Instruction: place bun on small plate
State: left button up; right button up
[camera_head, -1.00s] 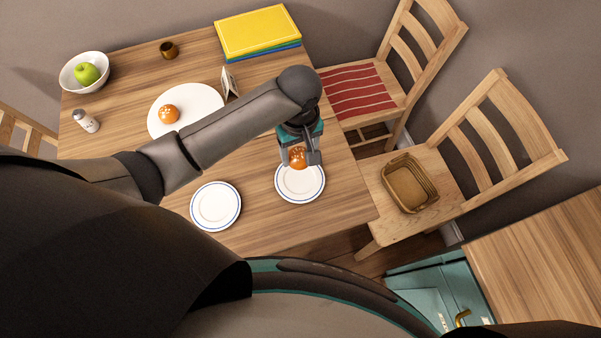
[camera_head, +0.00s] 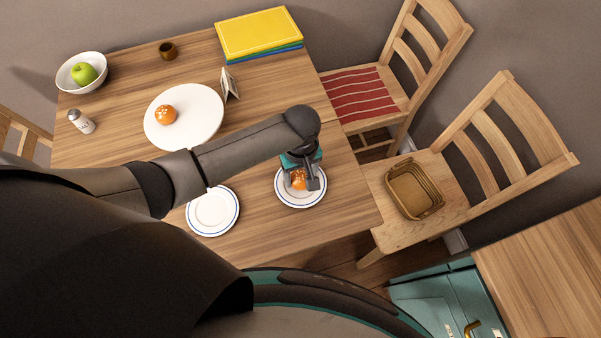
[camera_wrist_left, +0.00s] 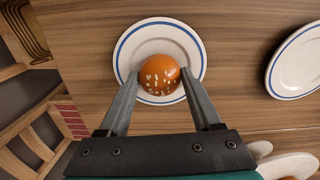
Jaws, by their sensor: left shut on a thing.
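My left gripper (camera_head: 304,186) is shut on an orange-brown bun (camera_head: 298,179) with pale flecks on top. The bun is over the right one of two small white plates (camera_head: 302,201) with blue rims. In the left wrist view the bun (camera_wrist_left: 159,75) sits between my fingertips (camera_wrist_left: 160,80), within the plate's (camera_wrist_left: 128,50) outline. I cannot tell whether the bun touches the plate. The other small plate (camera_head: 213,212) is empty. A second bun (camera_head: 166,114) lies on the large white plate (camera_head: 200,112). My right gripper is not in view.
The wooden table (camera_head: 255,220) also holds a bowl (camera_head: 66,82) with a green apple, a shaker (camera_head: 81,121), a brown cup (camera_head: 168,50), a folded card (camera_head: 230,85) and stacked yellow and blue items (camera_head: 258,33). A chair with a basket (camera_head: 414,187) stands at the right.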

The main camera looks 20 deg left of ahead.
aim_at(301, 176)
pick_arm(q)
jog(key=shift+f, duration=0.15)
jog(key=o, duration=1.3)
jog(key=shift+o, duration=0.2)
notch_tip(301, 176, up, 12)
jog(key=p, duration=0.3)
jog(key=shift+r+p, duration=0.2)
jog(key=shift+p, duration=0.15)
